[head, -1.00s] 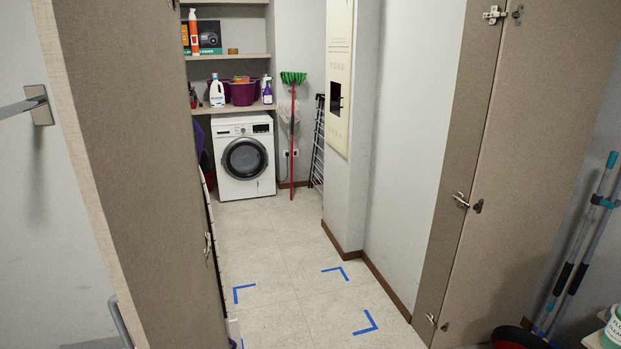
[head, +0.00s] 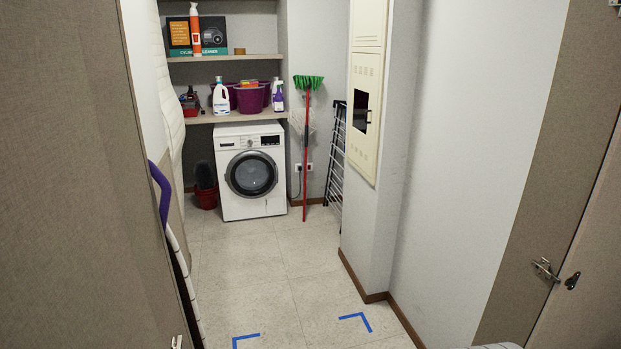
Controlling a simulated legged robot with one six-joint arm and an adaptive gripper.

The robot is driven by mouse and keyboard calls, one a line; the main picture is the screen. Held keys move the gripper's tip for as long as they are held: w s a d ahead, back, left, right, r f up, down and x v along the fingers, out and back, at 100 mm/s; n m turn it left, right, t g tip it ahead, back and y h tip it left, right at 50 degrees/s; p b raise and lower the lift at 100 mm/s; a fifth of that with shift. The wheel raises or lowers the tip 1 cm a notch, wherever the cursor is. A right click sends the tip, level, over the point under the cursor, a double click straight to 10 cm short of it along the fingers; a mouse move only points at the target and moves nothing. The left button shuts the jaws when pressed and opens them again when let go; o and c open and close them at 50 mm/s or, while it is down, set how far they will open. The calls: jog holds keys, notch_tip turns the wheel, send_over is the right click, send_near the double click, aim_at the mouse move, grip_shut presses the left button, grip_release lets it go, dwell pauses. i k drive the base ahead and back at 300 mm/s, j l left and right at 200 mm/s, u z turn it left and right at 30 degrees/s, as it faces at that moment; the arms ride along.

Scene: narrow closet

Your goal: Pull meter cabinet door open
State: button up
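The meter cabinet (head: 366,92) is a cream panel set on the right-hand wall, past the doorway. Its door (head: 361,140) looks shut, with a dark rectangular window (head: 363,107) and rows of small slots above and below. A small dark spot shows at the window's right edge; I cannot tell if it is a handle. The cabinet is seen at a steep angle and is still some distance ahead. My gripper is not in view.
Wardrobe-like doors (head: 70,180) and (head: 590,230) flank the entry. The tiled floor (head: 270,270) is clear, with blue corner marks (head: 355,320). A washing machine (head: 250,172), a green-headed broom (head: 307,150) and a folded rack (head: 335,150) stand at the back.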

aim_at(365, 67)
jog(key=i, duration=1.5)
jog(key=i+j+z, duration=0.1)
jog(key=i, duration=1.4)
jog(key=i+j+z, duration=0.2)
jog(key=i, duration=0.5)
